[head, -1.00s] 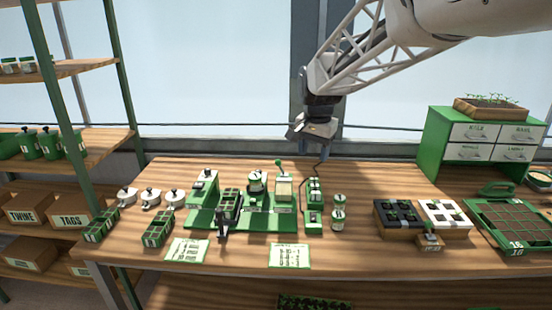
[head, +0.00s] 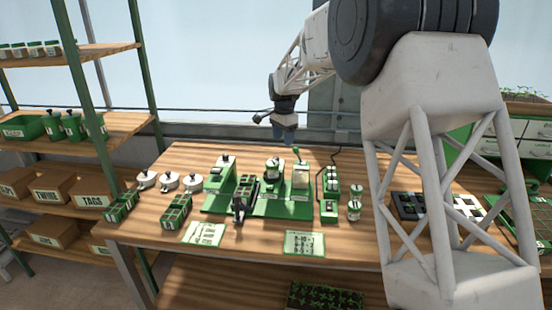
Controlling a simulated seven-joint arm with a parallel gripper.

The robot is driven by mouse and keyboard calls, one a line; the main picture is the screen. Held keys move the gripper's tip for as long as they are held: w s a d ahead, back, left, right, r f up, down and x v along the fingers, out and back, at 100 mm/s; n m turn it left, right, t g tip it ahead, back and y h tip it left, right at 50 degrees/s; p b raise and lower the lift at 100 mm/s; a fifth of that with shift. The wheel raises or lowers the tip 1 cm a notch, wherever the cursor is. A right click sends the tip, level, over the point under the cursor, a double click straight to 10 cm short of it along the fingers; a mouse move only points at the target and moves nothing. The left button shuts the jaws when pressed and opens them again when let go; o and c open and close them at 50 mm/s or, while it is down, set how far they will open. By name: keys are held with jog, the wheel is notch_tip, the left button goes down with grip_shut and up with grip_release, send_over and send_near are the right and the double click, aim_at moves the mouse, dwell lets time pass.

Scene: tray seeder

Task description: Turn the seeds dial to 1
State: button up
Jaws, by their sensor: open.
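The tray seeder (head: 222,205) is a long green base with white-and-green stations on the wooden table. A black-handled part stands at its front, and a green-knobbed lever rises at its right. The seeds dial is too small to make out for certain among the stations. My gripper (head: 284,138) is open and empty. It hangs above and behind the seeder's middle stations, apart from them. A small green-and-white unit (head: 329,210) stands at the seeder's right end.
Three white lidded pots (head: 169,182) and green seed trays (head: 175,212) stand left of the seeder. Two printed cards (head: 304,244) lie in front. My arm hides much of the table's right side.

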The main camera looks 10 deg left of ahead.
aim_at(276, 158)
jog(key=shift+m, duration=0.3)
jog(key=w+a+f, duration=0.2)
jog(key=w+a, duration=0.1)
jog(key=shift+f, duration=0.4)
jog(key=shift+f, duration=0.15)
jog(key=shift+f, duration=3.75)
jog(key=shift+c, duration=0.2)
jog(key=c, duration=0.9)
